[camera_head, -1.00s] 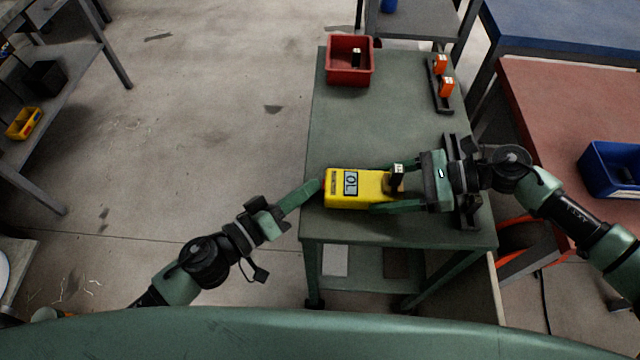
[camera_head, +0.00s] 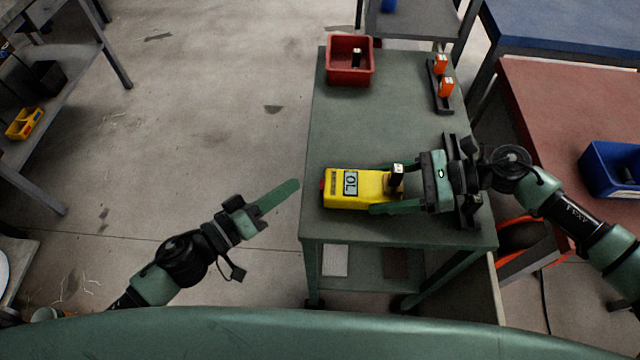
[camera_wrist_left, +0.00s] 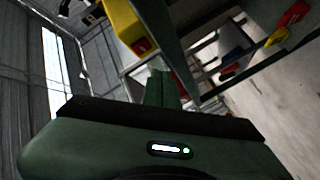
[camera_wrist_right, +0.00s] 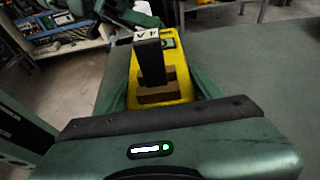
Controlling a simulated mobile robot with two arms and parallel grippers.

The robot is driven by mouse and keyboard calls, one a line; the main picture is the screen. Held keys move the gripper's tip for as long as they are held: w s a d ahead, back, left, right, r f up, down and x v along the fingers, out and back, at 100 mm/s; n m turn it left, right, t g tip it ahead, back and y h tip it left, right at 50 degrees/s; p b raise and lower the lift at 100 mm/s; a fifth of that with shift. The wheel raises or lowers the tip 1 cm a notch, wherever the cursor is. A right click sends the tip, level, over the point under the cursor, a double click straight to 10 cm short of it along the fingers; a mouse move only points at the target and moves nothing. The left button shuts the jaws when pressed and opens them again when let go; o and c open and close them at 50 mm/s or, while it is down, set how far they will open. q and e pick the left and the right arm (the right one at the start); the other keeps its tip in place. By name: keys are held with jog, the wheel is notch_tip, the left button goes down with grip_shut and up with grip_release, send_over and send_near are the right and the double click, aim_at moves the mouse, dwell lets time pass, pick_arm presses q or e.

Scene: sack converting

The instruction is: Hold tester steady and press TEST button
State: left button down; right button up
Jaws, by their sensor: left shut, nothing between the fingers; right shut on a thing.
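The yellow tester (camera_head: 372,201) lies on the green table with its display reading "OL". A red button (camera_head: 322,186) shows on its left end, and in the left wrist view the red button (camera_wrist_left: 142,46) is on the tester's yellow end (camera_wrist_left: 122,20). A black piece with a white top (camera_head: 397,174) stands upright at the tester's right end; it also shows in the right wrist view (camera_wrist_right: 150,60). My right gripper (camera_head: 392,190) is shut on the tester from the right. My left gripper (camera_head: 296,184) is shut and empty, left of the table edge and apart from the button.
A red bin (camera_head: 350,82) with a dark piece inside stands at the table's far left. A dark rack (camera_head: 440,92) with orange-topped pieces is at the far right. The green table (camera_head: 390,125) is clear between them. A blue bin (camera_head: 597,185) sits on the table to the right.

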pick_arm(q)
jog(key=a, duration=0.2)
jog(key=shift+a, duration=0.35)
dwell(1.5)
pick_arm(e)
jog(key=o, duration=1.8)
